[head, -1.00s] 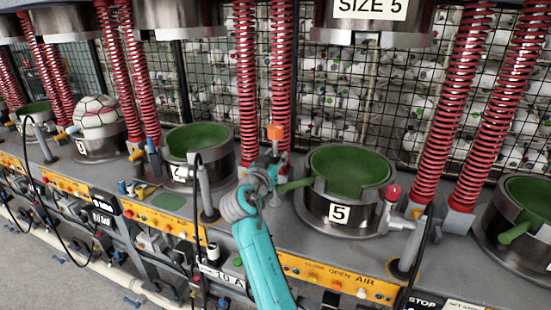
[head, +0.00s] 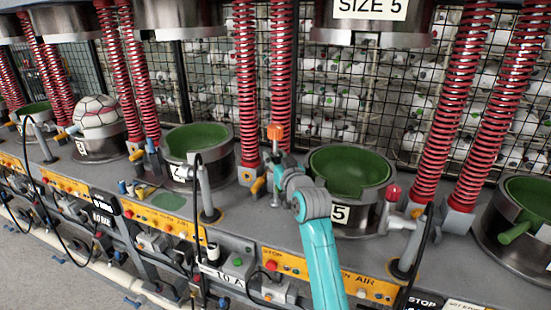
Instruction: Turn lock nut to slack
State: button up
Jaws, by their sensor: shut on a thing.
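My teal arm reaches up from the bottom of the head view to the left side of the size 5 press cup. My gripper (head: 279,163) is small in the picture, just below an orange block (head: 275,132) and beside the cup. It is shut on what seems to be the lock nut, which is mostly hidden by the jaws. I cannot see how far the nut is turned.
A grey post with a black hose (head: 206,190) stands further left. A red-topped valve (head: 393,193) is right of the cup. An orange button panel (head: 340,280) runs along the front.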

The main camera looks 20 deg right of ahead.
jog(key=shift+n+g+y, duration=0.4)
jog(key=shift+n+y, duration=0.7)
jog(key=shift+y, duration=0.9)
jog(key=shift+f, duration=0.1)
jog(key=o, duration=1.2)
jog(key=shift+c, duration=0.2)
jog(key=v, duration=1.2)
jog(key=shift+d, duration=0.1)
